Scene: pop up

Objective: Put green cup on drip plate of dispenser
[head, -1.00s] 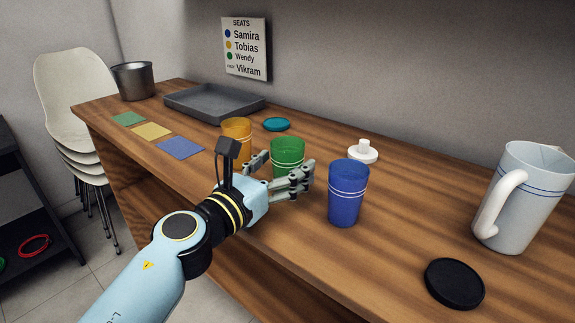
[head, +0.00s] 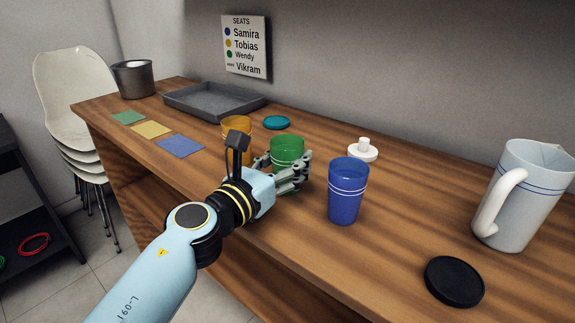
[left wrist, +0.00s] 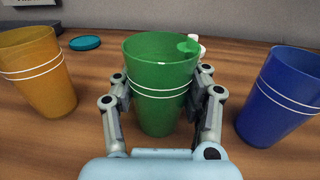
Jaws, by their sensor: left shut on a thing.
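The green cup (head: 287,148) stands upright on the wooden counter between the orange cup (head: 237,125) and the blue cup (head: 348,190). My left gripper (head: 284,168) is shut on the green cup, with a finger on each side. The cup's lower part is partly hidden by the gripper in the head view. I make out no dispenser or drip plate in either view. My right gripper is not in view.
A white pitcher (head: 527,195) and a black disc (head: 454,281) are at the right. A white knobbed lid (head: 363,153) and a teal disc (head: 276,123) lie behind the cups. A grey tray (head: 205,114) and coloured squares (head: 180,146) are farther left. The counter's front edge is near my arm.

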